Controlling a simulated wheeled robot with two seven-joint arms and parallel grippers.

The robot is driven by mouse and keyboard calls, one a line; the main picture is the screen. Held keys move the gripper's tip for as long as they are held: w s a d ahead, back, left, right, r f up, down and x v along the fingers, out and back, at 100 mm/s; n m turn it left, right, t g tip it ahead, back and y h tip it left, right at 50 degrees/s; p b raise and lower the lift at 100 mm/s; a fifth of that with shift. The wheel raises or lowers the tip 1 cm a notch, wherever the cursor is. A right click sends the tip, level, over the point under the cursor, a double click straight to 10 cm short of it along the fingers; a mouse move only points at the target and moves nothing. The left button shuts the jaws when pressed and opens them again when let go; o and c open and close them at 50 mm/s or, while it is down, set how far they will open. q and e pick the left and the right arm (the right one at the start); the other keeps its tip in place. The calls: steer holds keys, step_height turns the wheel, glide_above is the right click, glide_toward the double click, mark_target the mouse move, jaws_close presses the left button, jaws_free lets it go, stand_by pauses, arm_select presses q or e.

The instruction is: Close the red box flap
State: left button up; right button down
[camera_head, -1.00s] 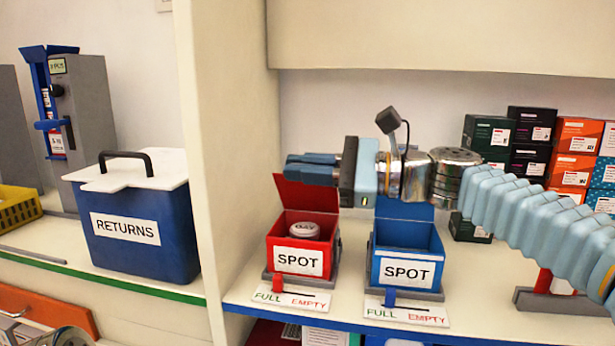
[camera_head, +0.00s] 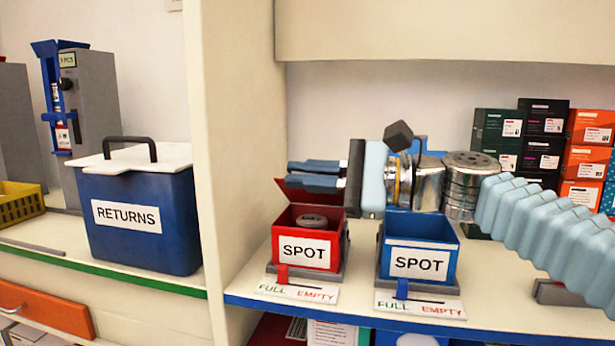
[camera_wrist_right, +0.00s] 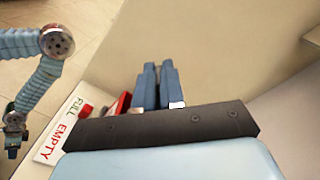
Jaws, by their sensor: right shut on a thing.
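The red box (camera_head: 305,250), labelled SPOT, stands on the shelf with a grey round item (camera_head: 312,221) inside. Its red flap (camera_head: 293,194) rises tilted at the back of the box. My right gripper (camera_head: 314,175) reaches in from the right above the box. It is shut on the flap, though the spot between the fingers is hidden. In the right wrist view the fingers (camera_wrist_right: 158,88) lie almost together, with a bit of the red box (camera_wrist_right: 123,106) beside them. My left arm shows small at the left there; its gripper (camera_wrist_right: 13,148) is too small to read.
A blue SPOT box (camera_head: 418,258) stands just right of the red one, under my right wrist. Labelled sliders sit before both boxes. A partition (camera_head: 235,150) rises at the left, with the blue RETURNS bin (camera_head: 140,222) beyond it. Stacked cartons (camera_head: 540,145) stand at the back right.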

steer(key=c, duration=1.3)
jaws_free()
steer(key=shift+c, duration=0.2)
steer(key=v, duration=0.7)
steer(key=shift+d, duration=0.3)
steer(key=shift+o, duration=0.5)
steer(key=shift+s+r, duration=0.1)
steer(key=shift+r, duration=0.05)
steer(key=s+d+r+m+t+h+p, duration=0.2)
steer(key=s+r+m+h+p, duration=0.2)
steer(key=s+m+h+p, duration=0.15)
steer(key=shift+n+y, duration=0.25)
steer(key=shift+n, duration=0.1)
steer(key=x, duration=0.9)
steer(key=w+x, duration=0.1)
steer(key=x, duration=0.3)
steer(key=shift+w, duration=0.2)
